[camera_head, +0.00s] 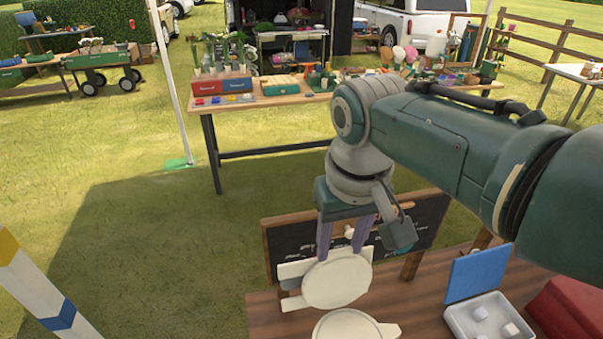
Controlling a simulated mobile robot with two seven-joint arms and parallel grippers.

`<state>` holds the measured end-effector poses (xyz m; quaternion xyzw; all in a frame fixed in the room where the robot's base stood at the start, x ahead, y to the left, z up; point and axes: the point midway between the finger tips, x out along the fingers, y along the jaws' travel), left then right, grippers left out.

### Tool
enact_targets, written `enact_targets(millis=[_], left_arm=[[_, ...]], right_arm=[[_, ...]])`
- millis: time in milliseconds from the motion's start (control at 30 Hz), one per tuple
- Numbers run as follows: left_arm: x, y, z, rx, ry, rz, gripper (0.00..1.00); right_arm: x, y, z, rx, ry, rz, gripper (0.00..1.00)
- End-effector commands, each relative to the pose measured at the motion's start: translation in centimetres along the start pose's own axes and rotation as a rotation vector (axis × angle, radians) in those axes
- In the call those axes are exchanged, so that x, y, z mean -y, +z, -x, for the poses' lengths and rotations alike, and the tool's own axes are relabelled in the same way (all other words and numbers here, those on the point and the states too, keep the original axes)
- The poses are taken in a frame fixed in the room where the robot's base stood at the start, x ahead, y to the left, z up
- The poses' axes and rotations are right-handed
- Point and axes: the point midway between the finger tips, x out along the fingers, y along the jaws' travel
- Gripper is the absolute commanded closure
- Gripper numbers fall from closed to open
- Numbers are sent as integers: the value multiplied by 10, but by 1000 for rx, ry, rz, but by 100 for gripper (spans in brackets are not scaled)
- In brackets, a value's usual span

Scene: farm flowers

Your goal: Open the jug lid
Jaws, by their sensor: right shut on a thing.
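A cream-white round jug lid (338,281) with flat tabs stands tilted near the front edge of the picture. A second cream round part, seemingly the jug top (352,326), lies just below it on the table and is cut off by the bottom edge. Whether the two parts touch or are joined is unclear. My right gripper (343,252) points down from above with its greyish-purple fingers at the upper edge of the lid, shut on it. The fingertips are partly hidden by the lid. My left gripper is out of view.
A wooden-framed chalkboard (276,241) stands just behind the lid. To the right on the brown table (421,298) are a pale box (460,318) with a raised blue lid (477,273) and a red object (570,308). Grass separates this table from a stocked table (262,101) behind.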

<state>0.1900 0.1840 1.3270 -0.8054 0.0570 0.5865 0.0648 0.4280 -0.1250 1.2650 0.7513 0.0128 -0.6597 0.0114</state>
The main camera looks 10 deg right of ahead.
Motion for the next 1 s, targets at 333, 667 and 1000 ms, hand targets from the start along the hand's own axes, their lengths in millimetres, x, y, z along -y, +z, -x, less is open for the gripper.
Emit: enact_targets(millis=[333, 667, 1000], left_arm=[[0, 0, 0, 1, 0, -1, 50], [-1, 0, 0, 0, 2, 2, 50], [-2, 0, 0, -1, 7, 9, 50]], right_arm=[[-1, -2, 0, -8, 1, 0, 100], [-1, -2, 0, -8, 1, 0, 100], [-1, -2, 0, -7, 1, 0, 50]])
